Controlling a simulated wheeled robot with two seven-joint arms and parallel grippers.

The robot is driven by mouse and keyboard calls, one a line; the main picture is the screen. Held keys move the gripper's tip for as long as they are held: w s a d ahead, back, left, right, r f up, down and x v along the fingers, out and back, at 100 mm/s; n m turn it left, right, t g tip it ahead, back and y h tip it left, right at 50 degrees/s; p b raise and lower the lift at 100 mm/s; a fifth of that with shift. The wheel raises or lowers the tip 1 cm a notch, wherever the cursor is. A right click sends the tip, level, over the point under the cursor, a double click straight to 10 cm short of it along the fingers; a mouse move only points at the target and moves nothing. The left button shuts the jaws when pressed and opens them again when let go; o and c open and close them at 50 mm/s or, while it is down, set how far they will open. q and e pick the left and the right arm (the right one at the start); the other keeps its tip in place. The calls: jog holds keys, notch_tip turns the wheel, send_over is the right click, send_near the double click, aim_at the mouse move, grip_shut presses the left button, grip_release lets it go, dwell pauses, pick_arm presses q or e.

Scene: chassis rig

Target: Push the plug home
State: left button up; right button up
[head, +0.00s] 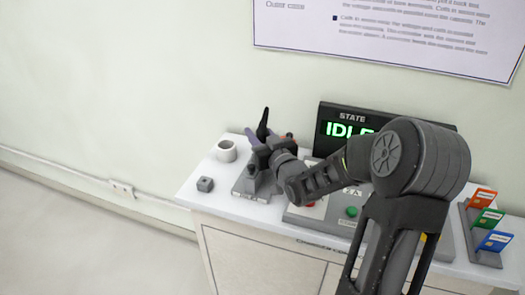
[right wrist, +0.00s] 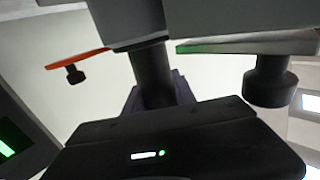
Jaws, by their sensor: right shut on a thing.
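My right gripper (head: 264,156) reaches over a grey stepped fixture (head: 252,183) on the white bench top. It is shut on a dark piece that I take for the plug; the arm hides most of it in the head view. In the right wrist view a dark round post (right wrist: 152,75) stands between the black gripper body (right wrist: 170,145) and a grey block (right wrist: 225,18) above. How deep the plug sits cannot be seen. My left gripper is not in view.
A white cup-like ring (head: 227,151) and a small grey block (head: 205,184) stand at the left. A display reading IDLE (head: 335,128) stands behind my right arm. A green button (head: 351,211) is on the panel. A rack with coloured cards (head: 487,220) stands at the right.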

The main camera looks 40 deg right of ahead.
grip_shut()
jog(key=shift+r, duration=0.15)
notch_tip(320, 180, up, 10)
dwell(0.5)
dwell(0.5)
